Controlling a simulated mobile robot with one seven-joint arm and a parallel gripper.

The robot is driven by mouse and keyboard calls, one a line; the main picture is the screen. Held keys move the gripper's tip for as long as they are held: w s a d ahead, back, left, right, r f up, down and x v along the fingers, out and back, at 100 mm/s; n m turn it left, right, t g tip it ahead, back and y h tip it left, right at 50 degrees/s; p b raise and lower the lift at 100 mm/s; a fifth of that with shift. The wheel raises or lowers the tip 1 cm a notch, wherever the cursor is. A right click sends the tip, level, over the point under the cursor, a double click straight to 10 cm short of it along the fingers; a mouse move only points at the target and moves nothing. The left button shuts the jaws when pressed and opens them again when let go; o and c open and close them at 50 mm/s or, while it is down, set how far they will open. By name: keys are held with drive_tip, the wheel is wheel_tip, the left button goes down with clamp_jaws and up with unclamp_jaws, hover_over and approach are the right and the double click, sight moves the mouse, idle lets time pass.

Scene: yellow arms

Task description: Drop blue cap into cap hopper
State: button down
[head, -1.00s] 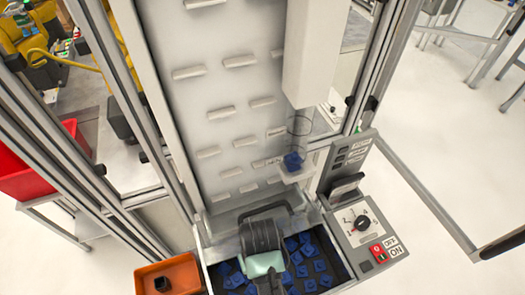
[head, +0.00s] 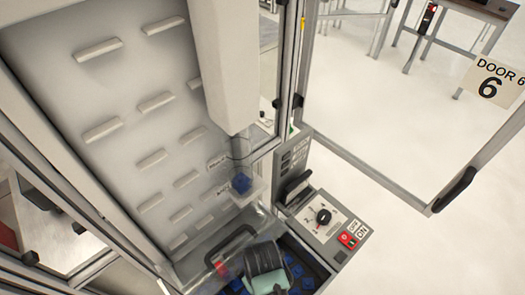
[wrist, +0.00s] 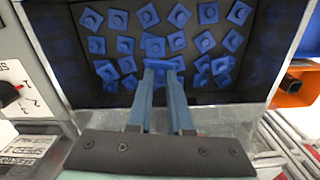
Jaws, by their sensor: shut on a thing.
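My gripper (wrist: 161,74) reaches over the dark cap hopper (wrist: 245,105) in the wrist view, its two fingers close together. It is shut on a blue cap (wrist: 162,63) at the fingertips. Many similar blue caps (wrist: 204,40) lie in the hopper behind it. How far the held cap is above them cannot be told. In the head view my wrist hides much of the hopper, and the fingertips do not show; some caps (head: 302,279) show beside it.
Another blue cap (head: 241,184) sits on a small ledge below the white chute (head: 222,70). A control panel with a dial (head: 322,216) stands right of the hopper. An orange bin (wrist: 292,92) is at the right in the wrist view. An open framed door (head: 440,190) stands right.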

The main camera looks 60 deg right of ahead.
drive_tip(key=shift+f, duration=0.45)
drive_tip(key=c, duration=0.8)
unclamp_jaws()
drive_tip(key=shift+o, duration=0.2)
drive_tip(key=shift+r, duration=0.15)
wheel_tip(320, 180, up, 13)
